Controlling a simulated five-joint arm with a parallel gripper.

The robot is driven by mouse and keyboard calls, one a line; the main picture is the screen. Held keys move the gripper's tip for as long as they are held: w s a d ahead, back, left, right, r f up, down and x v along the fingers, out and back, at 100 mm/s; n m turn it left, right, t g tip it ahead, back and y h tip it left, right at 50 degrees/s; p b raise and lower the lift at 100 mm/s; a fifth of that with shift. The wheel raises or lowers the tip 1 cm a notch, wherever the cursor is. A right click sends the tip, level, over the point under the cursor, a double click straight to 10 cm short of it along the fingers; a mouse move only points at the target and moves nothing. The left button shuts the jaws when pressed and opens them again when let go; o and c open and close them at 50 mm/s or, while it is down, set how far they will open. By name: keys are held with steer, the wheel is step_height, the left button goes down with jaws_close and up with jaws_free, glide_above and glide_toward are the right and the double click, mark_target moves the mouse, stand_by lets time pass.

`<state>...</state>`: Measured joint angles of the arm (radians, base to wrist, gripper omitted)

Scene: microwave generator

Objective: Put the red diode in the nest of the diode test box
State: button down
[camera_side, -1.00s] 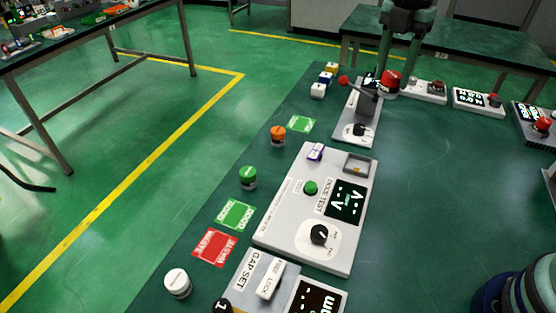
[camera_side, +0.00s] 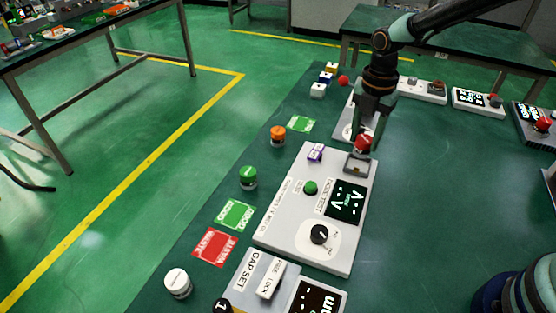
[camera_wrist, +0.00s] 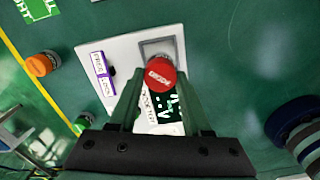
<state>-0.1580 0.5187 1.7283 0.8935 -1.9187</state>
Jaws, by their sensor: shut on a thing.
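The red diode (camera_side: 362,143) is a short cylinder with a red top. My gripper (camera_side: 363,132) is shut on it and points down over the far right corner of the diode test box (camera_side: 279,223). The diode also shows in the wrist view (camera_wrist: 160,73), between my fingertips (camera_wrist: 160,88). The nest (camera_side: 358,166) is a grey square recess in the box top. In the wrist view its rim (camera_wrist: 160,42) shows just beyond the diode. The diode is over or very close to the nest's edge; I cannot tell whether it touches.
The box carries a purple-labelled switch (camera_side: 316,152), a green button (camera_side: 310,188), a display (camera_side: 345,202) and a black knob (camera_side: 319,234). Orange (camera_side: 278,136), green (camera_side: 248,178) and white (camera_side: 177,283) cylinders stand to the left. A lever device (camera_side: 345,130) stands behind.

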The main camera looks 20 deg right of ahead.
mark_target(362, 150)
steer(key=shift+f, duration=2.15)
steer(key=shift+f, duration=0.15)
steer(key=shift+c, duration=1.8)
jaws_free()
